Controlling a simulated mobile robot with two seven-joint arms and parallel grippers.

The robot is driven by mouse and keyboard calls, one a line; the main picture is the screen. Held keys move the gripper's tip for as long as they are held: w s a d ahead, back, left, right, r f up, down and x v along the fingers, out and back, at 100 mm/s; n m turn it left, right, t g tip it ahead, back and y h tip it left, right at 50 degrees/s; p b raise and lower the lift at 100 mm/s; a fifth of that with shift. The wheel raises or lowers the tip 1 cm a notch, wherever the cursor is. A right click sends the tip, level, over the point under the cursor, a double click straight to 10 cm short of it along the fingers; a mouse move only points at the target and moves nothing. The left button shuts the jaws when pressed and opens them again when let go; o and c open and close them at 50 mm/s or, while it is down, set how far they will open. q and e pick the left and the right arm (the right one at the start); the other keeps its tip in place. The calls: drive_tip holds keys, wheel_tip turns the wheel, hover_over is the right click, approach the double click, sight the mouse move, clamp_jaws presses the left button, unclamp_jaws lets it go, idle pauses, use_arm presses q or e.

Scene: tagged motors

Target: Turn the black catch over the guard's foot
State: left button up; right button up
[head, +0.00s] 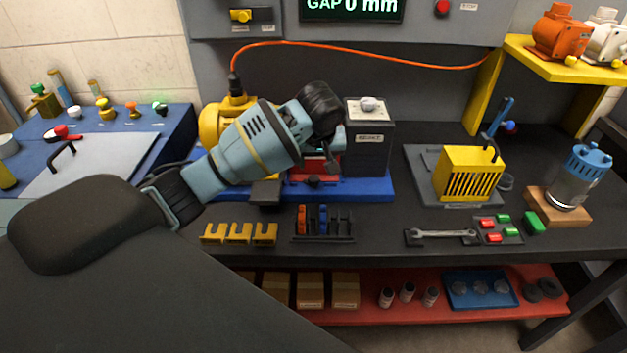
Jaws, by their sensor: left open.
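My left gripper (328,150) is open over the blue base (365,188), its dark wrist and fingers in front of the machine there. A small dark piece shows just under the fingers, at a red part (303,172) on that base; I cannot tell whether it is the catch or a fingertip. Any guard's foot there is hidden or too small to make out. A yellow slotted cage (470,177), which looks like a guard, stands upright on a grey plate (424,163) to the right, well apart from the gripper. My right gripper is not in view.
A yellow motor (211,127) and a grey box (368,150) flank the gripper. Yellow holders (238,233), a black rack (340,224) and a wrench (441,234) lie along the front. A blue-topped cylinder (574,180) stands at right. An orange cable (390,58) hangs behind.

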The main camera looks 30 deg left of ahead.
sight(314, 178)
use_arm(q)
drive_tip(key=shift+a, duration=0.1)
drive_tip(key=shift+x, duration=3.85)
drive_tip(key=shift+s, duration=0.1)
drive_tip(key=c, duration=1)
